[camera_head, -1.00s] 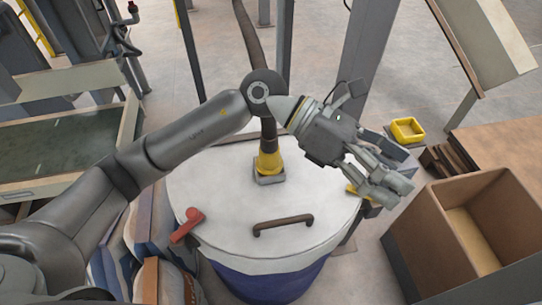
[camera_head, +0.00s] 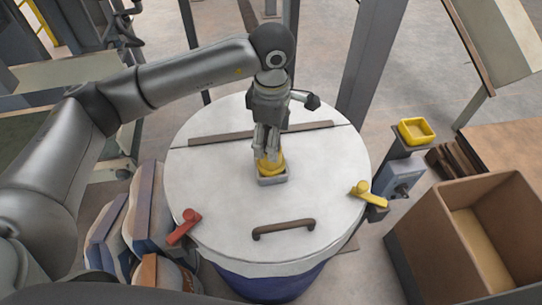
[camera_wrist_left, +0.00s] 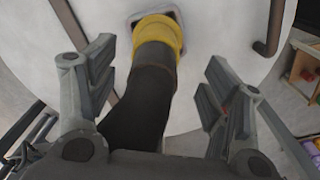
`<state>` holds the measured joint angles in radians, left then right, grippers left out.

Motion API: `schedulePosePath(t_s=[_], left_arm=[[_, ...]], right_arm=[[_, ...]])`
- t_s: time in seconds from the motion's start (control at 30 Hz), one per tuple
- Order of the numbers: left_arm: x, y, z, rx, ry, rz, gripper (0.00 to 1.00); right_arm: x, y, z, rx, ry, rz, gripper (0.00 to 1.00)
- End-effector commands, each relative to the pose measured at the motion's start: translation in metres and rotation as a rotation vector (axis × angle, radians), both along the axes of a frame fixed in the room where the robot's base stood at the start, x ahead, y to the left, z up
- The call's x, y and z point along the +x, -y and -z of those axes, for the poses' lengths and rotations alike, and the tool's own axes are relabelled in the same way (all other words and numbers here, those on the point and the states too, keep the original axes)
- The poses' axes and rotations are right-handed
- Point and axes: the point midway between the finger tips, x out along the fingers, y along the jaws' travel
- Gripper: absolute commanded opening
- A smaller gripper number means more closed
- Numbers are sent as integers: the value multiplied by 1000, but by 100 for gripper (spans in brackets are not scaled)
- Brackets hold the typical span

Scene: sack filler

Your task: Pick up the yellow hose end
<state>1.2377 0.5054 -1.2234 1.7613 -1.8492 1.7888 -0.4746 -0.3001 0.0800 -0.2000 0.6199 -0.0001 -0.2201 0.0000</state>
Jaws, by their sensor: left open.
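The yellow hose end (camera_head: 269,163) sits upright in a square grey fitting (camera_head: 272,179) on the round white lid (camera_head: 220,215). In the left wrist view the yellow hose end (camera_wrist_left: 158,31) is a ring at the end of a dark hose (camera_wrist_left: 140,110). My left gripper (camera_head: 266,152) points down over it in the head view. In the wrist view my open left gripper (camera_wrist_left: 154,85) has one finger on each side of the dark hose, with gaps on both sides. Its fingers partly hide the hose in the head view. My right gripper is not in view.
A red lever (camera_head: 183,227), a yellow lever (camera_head: 366,195) and a dark handle (camera_head: 284,228) are on the lid's edge and front. A yellow tray (camera_head: 416,131) and an open brown box (camera_head: 475,235) stand to the right. Sacks (camera_head: 145,215) lie at the left.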

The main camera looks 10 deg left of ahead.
Motion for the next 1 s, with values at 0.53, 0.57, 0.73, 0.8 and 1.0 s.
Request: schedulePosePath(t_s=[0.53, 0.57, 0.73, 0.8, 1.0], left_arm=[[4, -2, 53, -2, -3, 0, 73], [5, -2, 55, -2, -3, 0, 73], [5, -2, 59, -2, 1, 1, 73], [5, -2, 59, -2, 1, 1, 73], [5, -2, 59, -2, 0, 1, 51]], right_arm=[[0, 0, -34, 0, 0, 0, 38], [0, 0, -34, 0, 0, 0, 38], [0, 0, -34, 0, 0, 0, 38], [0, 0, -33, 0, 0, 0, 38], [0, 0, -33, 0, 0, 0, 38]])
